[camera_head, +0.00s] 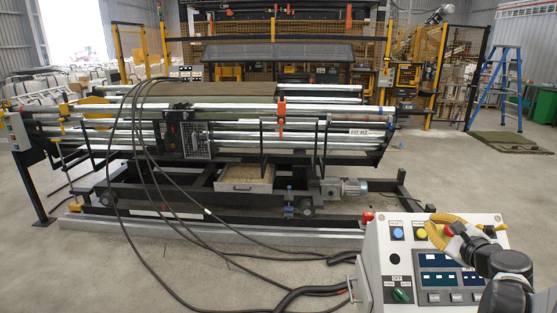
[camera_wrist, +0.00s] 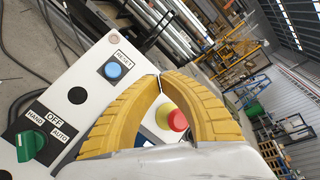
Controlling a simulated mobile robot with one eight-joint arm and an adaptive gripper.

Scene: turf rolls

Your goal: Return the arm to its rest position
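My gripper (camera_wrist: 159,76) has two curved yellow ribbed fingers whose tips meet in the wrist view, and it looks shut. In the head view my gripper (camera_head: 424,228) is above the sloping top of the white control panel (camera_head: 385,270) at the lower right. A red mushroom button (camera_wrist: 176,119) shows through the gap between the curved fingers. I cannot tell whether the fingers touch it. The blue RESET button (camera_wrist: 113,70) and the green HAND/OFF/AUTO switch (camera_wrist: 32,145) lie left of the fingers in the wrist view.
A long machine frame with metal rollers (camera_head: 235,110) stands beyond the panel. Black cables (camera_head: 190,240) run over the floor to the panel. Yellow mesh fencing (camera_head: 430,65) and a blue stepladder (camera_head: 500,85) are at the back. Bare floor lies right of the machine.

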